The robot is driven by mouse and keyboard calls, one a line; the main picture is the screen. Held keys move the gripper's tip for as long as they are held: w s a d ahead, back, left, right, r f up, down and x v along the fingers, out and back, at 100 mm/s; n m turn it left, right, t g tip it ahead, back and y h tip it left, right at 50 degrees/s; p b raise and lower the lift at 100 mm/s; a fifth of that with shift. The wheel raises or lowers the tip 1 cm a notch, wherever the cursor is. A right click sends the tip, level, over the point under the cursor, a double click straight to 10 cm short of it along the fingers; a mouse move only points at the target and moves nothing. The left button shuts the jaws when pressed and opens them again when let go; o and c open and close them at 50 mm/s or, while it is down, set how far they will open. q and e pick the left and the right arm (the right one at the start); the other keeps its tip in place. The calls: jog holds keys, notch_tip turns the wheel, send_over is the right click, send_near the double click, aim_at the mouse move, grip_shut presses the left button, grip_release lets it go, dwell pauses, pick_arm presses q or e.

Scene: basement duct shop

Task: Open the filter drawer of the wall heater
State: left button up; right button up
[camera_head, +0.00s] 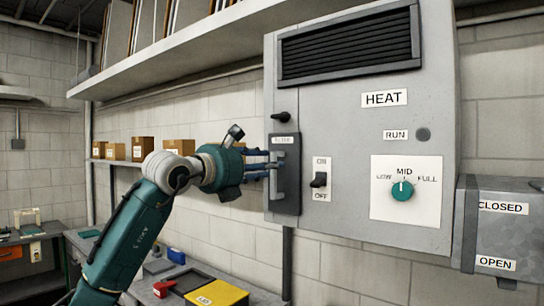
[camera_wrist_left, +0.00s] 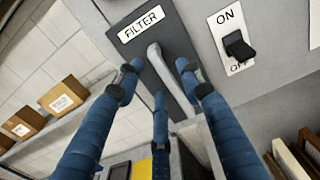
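The wall heater (camera_head: 350,150) is a grey metal cabinet marked HEAT. Its filter drawer (camera_head: 285,205) is a dark, narrow upright panel at the cabinet's left edge, and it looks flush with the front. The drawer also shows in the left wrist view (camera_wrist_left: 128,54), with a FILTER label and a light grey bar handle (camera_wrist_left: 156,56). My left gripper (camera_head: 268,166) is at the handle. Its blue fingers (camera_wrist_left: 160,82) are spread, with tips on both sides of the handle and one below. Whether they touch it I cannot tell. My right gripper is out of view.
A black ON/OFF switch (camera_head: 319,180) sits just right of the drawer, and a teal dial (camera_head: 402,190) is further right. A black knob (camera_head: 284,117) is above the drawer. Small boxes (camera_head: 179,146) stand on a shelf behind my arm. A workbench (camera_head: 140,288) is below.

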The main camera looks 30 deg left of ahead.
pick_arm(q)
jog(key=shift+w+d+r+p, duration=0.15)
jog(key=shift+w+p, duration=0.3)
jog(key=shift+w, duration=1.1)
jog(key=shift+c, duration=0.5)
grip_shut()
jog(key=shift+s, duration=0.15)
